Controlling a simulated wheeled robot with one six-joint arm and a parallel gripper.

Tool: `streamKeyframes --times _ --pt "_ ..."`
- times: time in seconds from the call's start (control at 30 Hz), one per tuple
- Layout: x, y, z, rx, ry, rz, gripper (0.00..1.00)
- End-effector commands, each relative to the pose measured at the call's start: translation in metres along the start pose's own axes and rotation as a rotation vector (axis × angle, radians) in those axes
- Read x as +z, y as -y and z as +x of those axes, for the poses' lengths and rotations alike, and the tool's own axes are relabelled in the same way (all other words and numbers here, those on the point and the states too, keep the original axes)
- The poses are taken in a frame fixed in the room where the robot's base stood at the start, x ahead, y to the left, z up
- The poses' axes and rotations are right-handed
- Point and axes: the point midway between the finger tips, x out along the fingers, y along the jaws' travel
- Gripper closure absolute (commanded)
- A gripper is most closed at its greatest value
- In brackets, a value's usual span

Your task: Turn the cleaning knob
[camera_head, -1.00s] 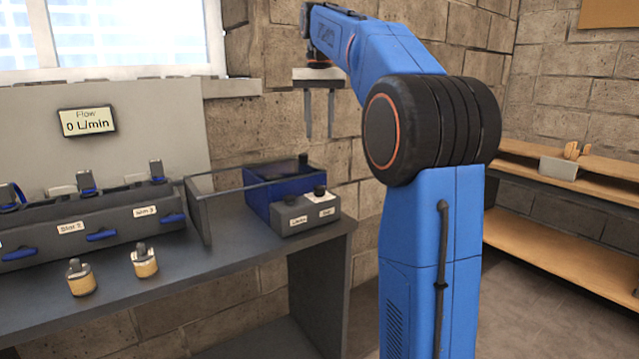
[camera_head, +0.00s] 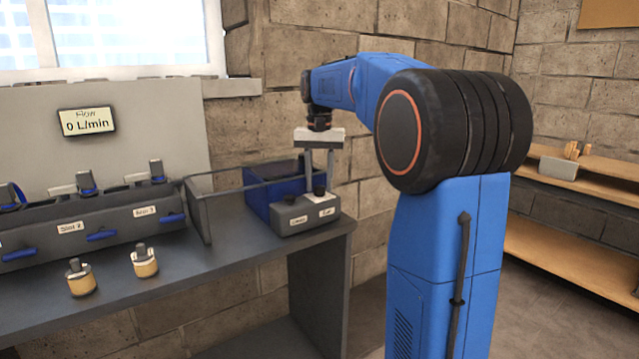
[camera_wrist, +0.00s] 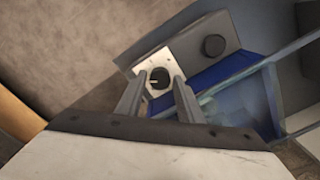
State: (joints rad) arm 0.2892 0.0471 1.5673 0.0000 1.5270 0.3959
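A grey control box (camera_head: 305,213) stands at the right end of the bench, with two black knobs on top and two small labels on its front. The label lettering is too blurred to read surely. My gripper (camera_head: 319,184) points down over the right knob (camera_head: 319,191). It is open, with one finger on each side of that knob. In the wrist view the same knob (camera_wrist: 159,78), with a pale pointer mark on a white plate, lies between the fingertips. Whether they touch it cannot be told. The left knob (camera_head: 290,198) also shows in the wrist view (camera_wrist: 214,45), clear of the fingers.
A blue open bin (camera_head: 262,190) stands right behind the control box. Slot housings with blue handles (camera_head: 102,235) and two brass-coloured fittings (camera_head: 82,278) are on the left of the bench (camera_head: 200,272). A flow display (camera_head: 87,121) reads 0 L/min. Wooden shelves (camera_head: 560,250) are at right.

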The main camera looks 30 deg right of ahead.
Motion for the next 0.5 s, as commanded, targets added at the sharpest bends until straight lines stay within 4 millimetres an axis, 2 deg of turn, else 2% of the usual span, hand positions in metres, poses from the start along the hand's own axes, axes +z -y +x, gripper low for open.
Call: streamKeyframes --times 0.33,0.37,0.47,0.5 --pt "0.0000 0.0000 0.0040 0.000 0.000 0.000 0.66" --pt "0.0000 0.0000 0.0039 0.000 0.000 0.000 0.69" --pt "0.0000 0.0000 0.0039 0.000 0.000 0.000 0.92" --pt "0.0000 0.0000 0.0039 0.000 0.000 0.000 0.96"
